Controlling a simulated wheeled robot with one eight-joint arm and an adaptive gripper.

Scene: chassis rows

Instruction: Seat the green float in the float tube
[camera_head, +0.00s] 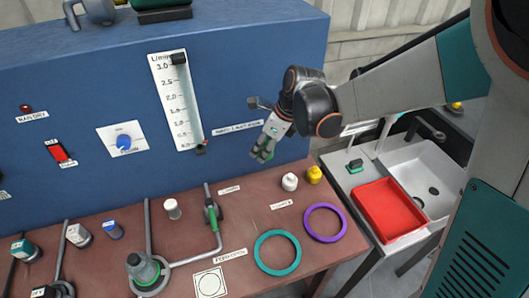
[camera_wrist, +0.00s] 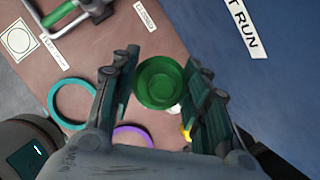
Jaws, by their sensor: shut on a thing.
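The green float (camera_wrist: 160,82) is a round green piece between the fingers of my gripper (camera_wrist: 162,95) in the wrist view. My gripper (camera_head: 262,152) is shut on it and holds it above the brown bench top, in front of the blue panel. In the head view the fingers hide most of the float. The float tube (camera_head: 181,105) is an upright tube on a white scale marked in L/min, on the blue panel left of my gripper. It has a dark cap at its top and a dark fitting at its lower end. The float is apart from the tube.
The brown bench (camera_head: 185,243) holds a teal ring (camera_head: 258,254), a purple ring (camera_head: 307,222), white and yellow small pieces (camera_head: 314,174), and a green-handled metal fitting (camera_head: 212,214). A red tray (camera_head: 389,208) and a sink (camera_head: 425,180) are at the right.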

